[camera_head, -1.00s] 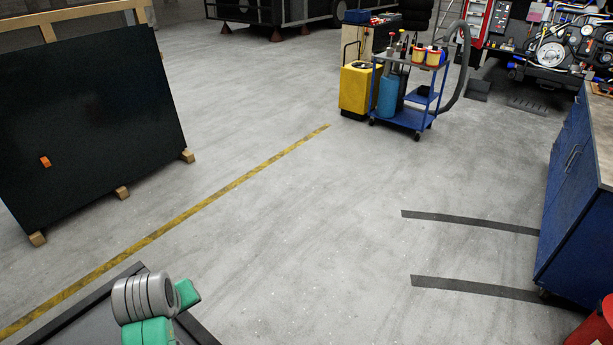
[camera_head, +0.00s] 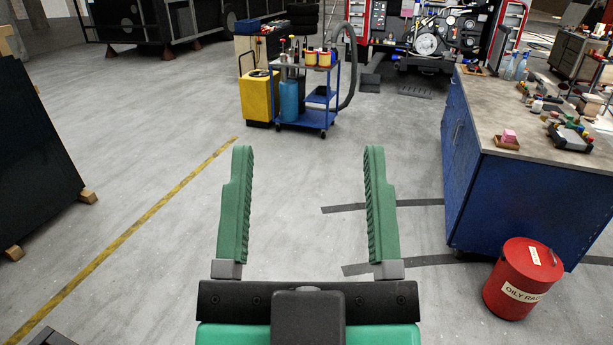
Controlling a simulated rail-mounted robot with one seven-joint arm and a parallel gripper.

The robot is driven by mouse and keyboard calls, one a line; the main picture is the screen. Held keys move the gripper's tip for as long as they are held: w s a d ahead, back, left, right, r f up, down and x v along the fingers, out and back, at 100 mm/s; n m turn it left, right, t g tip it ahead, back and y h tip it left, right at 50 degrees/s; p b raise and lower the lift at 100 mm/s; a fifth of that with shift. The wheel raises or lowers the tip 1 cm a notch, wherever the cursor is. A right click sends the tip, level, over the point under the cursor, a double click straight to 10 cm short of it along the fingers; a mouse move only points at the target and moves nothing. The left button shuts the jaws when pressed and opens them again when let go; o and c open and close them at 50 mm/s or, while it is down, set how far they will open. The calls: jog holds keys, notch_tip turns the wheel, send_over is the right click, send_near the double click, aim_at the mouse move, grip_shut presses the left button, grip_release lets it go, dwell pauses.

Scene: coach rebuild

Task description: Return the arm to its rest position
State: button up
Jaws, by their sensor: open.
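My gripper (camera_head: 308,165) shows large in the lower middle of the head view. Its two green fingers point away from me and stand wide apart. It is open, with only bare floor showing between the fingers. It touches nothing that I can see. The rest of my arm is mostly out of view below the picture.
A blue workbench (camera_head: 520,190) stands at right, with a red oily-rag bin (camera_head: 522,280) before it. A blue trolley (camera_head: 305,115) and a yellow machine (camera_head: 257,98) stand at the back. A dark panel (camera_head: 35,150) leans at left. The middle floor is clear.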

notch_tip(320, 180, up, 24)
jog(key=p, duration=2.3)
jog(key=shift+p, duration=0.35)
jog(key=shift+a, duration=0.1)
